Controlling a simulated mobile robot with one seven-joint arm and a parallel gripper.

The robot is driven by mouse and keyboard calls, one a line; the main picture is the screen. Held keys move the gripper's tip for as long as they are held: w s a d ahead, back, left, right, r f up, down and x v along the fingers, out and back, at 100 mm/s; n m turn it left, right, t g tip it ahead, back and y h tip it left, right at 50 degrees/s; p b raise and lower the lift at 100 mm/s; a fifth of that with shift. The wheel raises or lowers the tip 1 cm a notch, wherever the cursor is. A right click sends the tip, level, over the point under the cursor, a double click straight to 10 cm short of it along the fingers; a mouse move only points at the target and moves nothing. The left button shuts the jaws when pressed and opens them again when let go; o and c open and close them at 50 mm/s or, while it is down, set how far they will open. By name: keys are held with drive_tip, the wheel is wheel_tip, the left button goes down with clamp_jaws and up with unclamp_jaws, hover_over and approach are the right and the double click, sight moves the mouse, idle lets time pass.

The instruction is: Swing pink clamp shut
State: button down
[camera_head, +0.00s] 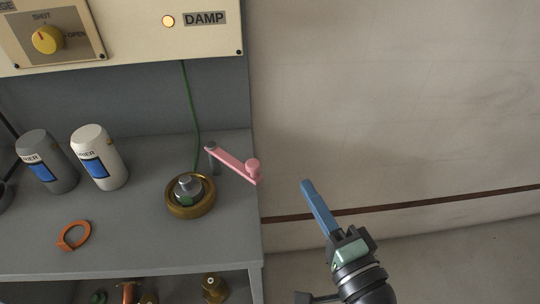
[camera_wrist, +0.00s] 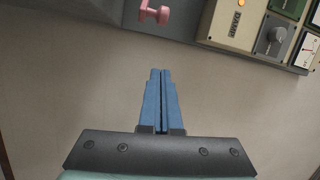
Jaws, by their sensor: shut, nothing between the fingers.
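The pink clamp (camera_head: 232,165) is a flat bar with a round knob at its right end. Its left end meets a grey post (camera_head: 212,158) on the bench, and the bar points right, away from the brass ring fitting (camera_head: 190,197), with its knob end at the bench's right edge. The clamp's knob also shows at the top of the wrist view (camera_wrist: 154,13). My gripper (camera_head: 305,184) has blue fingers, shut and empty, to the right of the clamp and apart from it. The fingers also show in the wrist view (camera_wrist: 160,72).
A grey bottle (camera_head: 47,162) and a white bottle (camera_head: 100,158) stand on the bench at left. An orange ring (camera_head: 74,236) lies in front. A green wire (camera_head: 190,110) runs from the panel (camera_head: 130,30) to the brass fitting. The wall (camera_head: 400,100) is bare.

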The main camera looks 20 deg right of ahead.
drive_tip(key=shift+w, duration=0.1)
drive_tip(key=w+a+p, duration=0.1)
drive_tip(key=w+a, duration=0.2)
drive_tip(key=w, duration=0.5)
drive_tip(key=shift+w+a+p, duration=0.3)
drive_tip(key=shift+p, duration=0.1)
drive_tip(key=shift+s+a, duration=0.1)
idle(0.4)
